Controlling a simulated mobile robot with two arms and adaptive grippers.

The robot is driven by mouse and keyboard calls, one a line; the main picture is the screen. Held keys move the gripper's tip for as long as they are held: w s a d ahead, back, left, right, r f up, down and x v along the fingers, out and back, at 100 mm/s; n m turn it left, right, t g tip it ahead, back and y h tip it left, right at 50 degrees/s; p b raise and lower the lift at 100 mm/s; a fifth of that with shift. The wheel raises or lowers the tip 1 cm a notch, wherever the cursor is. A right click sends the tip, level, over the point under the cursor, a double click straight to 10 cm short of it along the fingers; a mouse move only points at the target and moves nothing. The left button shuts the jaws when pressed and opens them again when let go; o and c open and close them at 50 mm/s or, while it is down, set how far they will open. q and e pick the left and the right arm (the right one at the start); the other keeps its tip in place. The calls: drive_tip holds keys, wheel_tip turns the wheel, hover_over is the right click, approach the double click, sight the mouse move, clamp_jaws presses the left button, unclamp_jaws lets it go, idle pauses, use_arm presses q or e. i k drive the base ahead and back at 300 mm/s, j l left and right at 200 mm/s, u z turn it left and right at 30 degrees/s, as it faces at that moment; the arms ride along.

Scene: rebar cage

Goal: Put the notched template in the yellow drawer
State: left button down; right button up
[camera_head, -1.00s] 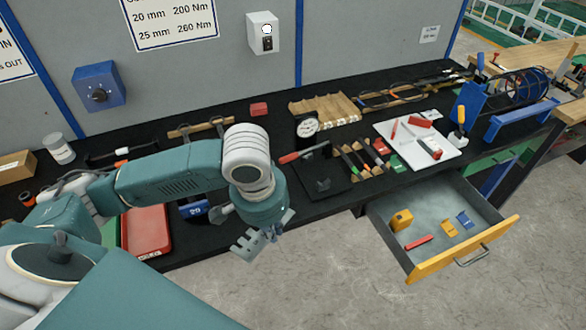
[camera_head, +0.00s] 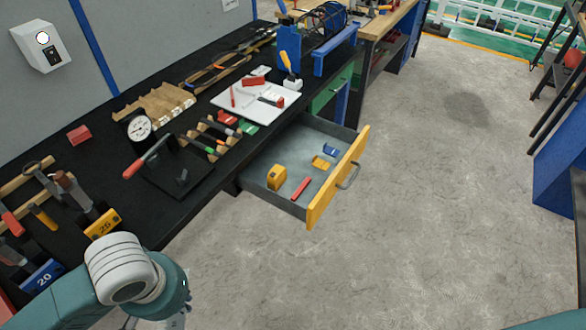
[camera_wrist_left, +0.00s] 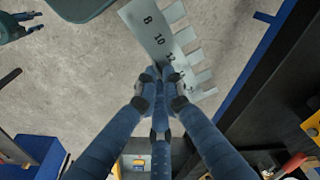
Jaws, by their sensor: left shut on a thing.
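The notched template (camera_wrist_left: 150,32) is a grey metal plate with teeth along one side and stamped numbers such as 8, 10 and 12. In the left wrist view my left gripper (camera_wrist_left: 165,78) is shut on its edge. In the head view my left arm comes in at the lower left, and its fingers and the template are mostly out of frame. The yellow drawer (camera_head: 338,182) stands open at the bench front, ahead and right of my left arm. A dark, teal-backed hand at the wrist view's top left looks like my right gripper (camera_wrist_left: 22,24); its finger state is unclear.
The drawer holds a yellow block (camera_head: 276,177), a red bar (camera_head: 301,188) and small yellow and blue pieces, with bare floor between them. The black bench carries a dial gauge (camera_head: 139,128), tools and a white tray (camera_head: 240,104). Open concrete floor lies right of the bench.

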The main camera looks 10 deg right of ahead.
sight(304, 150)
drive_tip(key=i+l+u, duration=0.1)
drive_tip(key=l, duration=0.4)
drive_tip(key=i+l+u, duration=0.1)
drive_tip(key=l, duration=0.4)
drive_tip(key=i+l+u, duration=0.1)
drive_tip(key=l, duration=0.45)
drive_tip(key=i+l+u, duration=0.1)
drive_tip(key=l, duration=0.4)
